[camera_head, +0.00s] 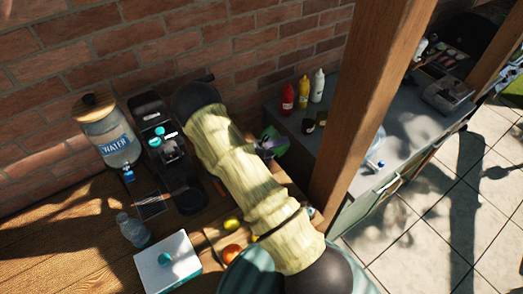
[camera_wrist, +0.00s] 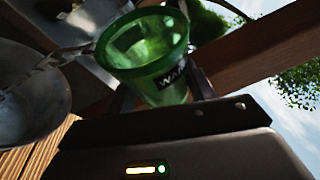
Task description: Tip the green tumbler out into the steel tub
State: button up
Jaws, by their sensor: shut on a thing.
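The green tumbler (camera_wrist: 150,68) is see-through, with a dark label starting "WA", in the middle of the wrist view. My gripper (camera_wrist: 162,92) is shut on it, with a dark finger on each side of its lower body. Its open mouth shows at the top; I cannot tell what is inside. A round grey metal vessel, which looks like the steel tub (camera_wrist: 30,100), is at the left edge of the wrist view, apart from the tumbler and partly cut off. In the head view my arm hides much of the middle, and I cannot make out the tub there.
On the wooden table (camera_head: 60,235) stand a water dispenser (camera_head: 110,140), a black coffee machine (camera_head: 165,150), a clear bottle (camera_head: 133,231) and a white-and-teal box (camera_head: 166,266). Sauce bottles (camera_head: 303,91) stand on the grey counter. A wooden post (camera_head: 360,100) rises right of my arm.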

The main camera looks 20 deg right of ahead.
jog(key=shift+r, duration=0.2)
jog(key=shift+s+d+r+n+h+p, duration=0.2)
jog(key=shift+r+n+h+p, duration=0.15)
jog(key=shift+n+p, duration=0.3)
jog(key=shift+w+a+r+n, duration=0.1)
jog(key=shift+r+n, duration=0.05)
jog(key=shift+n, duration=0.2)
jog(key=shift+r, duration=0.1)
jog(key=shift+n, duration=0.3)
jog(key=shift+r+t+h+p, duration=0.1)
jog(key=shift+t+h+p, duration=0.2)
jog(key=shift+p, duration=0.1)
jog(key=shift+r+n, duration=0.1)
jog(key=shift+n, duration=0.2)
